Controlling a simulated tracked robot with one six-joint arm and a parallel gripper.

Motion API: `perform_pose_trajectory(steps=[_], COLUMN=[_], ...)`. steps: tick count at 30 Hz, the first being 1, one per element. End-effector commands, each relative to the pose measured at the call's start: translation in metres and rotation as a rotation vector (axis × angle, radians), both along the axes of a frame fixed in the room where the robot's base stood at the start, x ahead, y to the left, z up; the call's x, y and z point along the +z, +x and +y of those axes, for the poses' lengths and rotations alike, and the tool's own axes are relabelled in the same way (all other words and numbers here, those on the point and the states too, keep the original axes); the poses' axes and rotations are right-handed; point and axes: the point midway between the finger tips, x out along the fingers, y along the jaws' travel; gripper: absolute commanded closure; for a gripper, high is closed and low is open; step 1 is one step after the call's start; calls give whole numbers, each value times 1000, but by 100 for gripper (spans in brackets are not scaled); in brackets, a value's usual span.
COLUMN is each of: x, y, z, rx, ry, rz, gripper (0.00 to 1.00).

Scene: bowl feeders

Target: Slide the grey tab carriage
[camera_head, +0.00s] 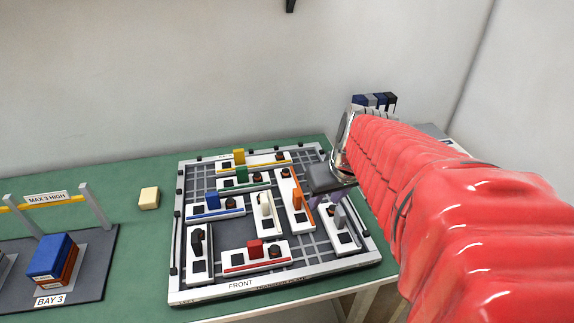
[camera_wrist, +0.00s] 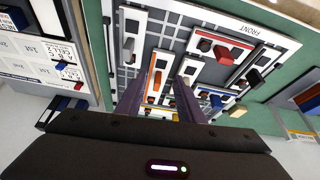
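The grey tab carriage (camera_head: 342,238) is a white slider with an upright grey tab and a dark knob, at the right side of the framed board (camera_head: 180,240). My gripper (camera_head: 323,199) is above the board's right part, near the grey tab carriage and the orange tab carriage (camera_head: 298,206). In the wrist view my gripper (camera_wrist: 161,88) has its two purple fingers apart, with nothing held between them. The head view partly hides the fingers behind the gripper body.
White (camera_head: 266,226), red (camera_head: 262,262), black (camera_head: 199,262), blue (camera_head: 209,213), green (camera_head: 256,184) and yellow (camera_head: 248,166) tab carriages share the board. Bare grid shows between some. A yellow block (camera_head: 149,198) and a container stand (camera_head: 95,280) are at the left.

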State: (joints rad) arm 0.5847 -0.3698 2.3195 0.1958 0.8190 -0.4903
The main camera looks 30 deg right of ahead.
Motion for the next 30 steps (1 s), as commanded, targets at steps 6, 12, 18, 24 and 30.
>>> perform_pose_trajectory(steps=[6, 12, 18, 24, 30], x=[-14, -18, -18, -20, -32], y=[-6, -10, -10, -9, -5], z=[-60, -82, -83, -83, -84], rx=[-65, -84, -83, -82, -80], ry=[10, 10, 10, 10, 11], rz=[12, 12, 12, 13, 13], gripper=[66, 66, 66, 66, 66])
